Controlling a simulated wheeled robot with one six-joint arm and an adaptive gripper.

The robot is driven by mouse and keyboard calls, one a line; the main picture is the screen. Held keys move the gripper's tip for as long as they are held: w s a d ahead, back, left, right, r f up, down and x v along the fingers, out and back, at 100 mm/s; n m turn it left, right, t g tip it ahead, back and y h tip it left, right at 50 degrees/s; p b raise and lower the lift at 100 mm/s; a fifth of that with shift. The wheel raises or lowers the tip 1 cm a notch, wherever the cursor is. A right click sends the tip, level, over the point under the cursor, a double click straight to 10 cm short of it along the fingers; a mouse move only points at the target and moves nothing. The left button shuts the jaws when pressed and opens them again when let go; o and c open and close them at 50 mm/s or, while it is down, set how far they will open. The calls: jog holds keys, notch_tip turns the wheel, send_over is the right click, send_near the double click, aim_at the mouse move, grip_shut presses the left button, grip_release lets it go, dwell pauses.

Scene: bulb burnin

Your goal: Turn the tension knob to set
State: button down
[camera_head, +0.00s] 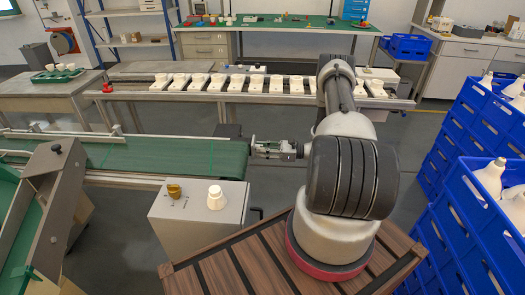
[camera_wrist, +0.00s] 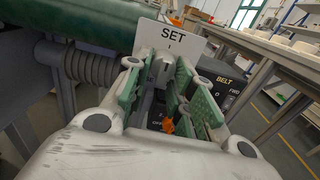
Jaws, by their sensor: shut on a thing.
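My gripper (camera_head: 256,149) reaches left to the right end of the green conveyor in the head view. In the wrist view its green-padded fingers (camera_wrist: 170,72) are closed around a grey knob (camera_wrist: 162,66), just below a white plate marked SET (camera_wrist: 172,36). A short mark shows under the word. The fingers hide much of the knob, and I cannot tell which way its pointer faces. In the head view the knob is too small to make out.
A dark panel marked BELT (camera_wrist: 223,84) and an orange part (camera_wrist: 168,126) lie close to the fingers. The green conveyor (camera_head: 165,160) is left. A grey box (camera_head: 200,222) with a brass cup and white piece stands in front. Blue crates (camera_head: 455,135) stack at right.

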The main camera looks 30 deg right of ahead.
jog(key=shift+f, duration=0.1)
jog(key=c, duration=1.5)
grip_release()
jog(key=shift+d, duration=0.1)
jog(key=v, duration=1.2)
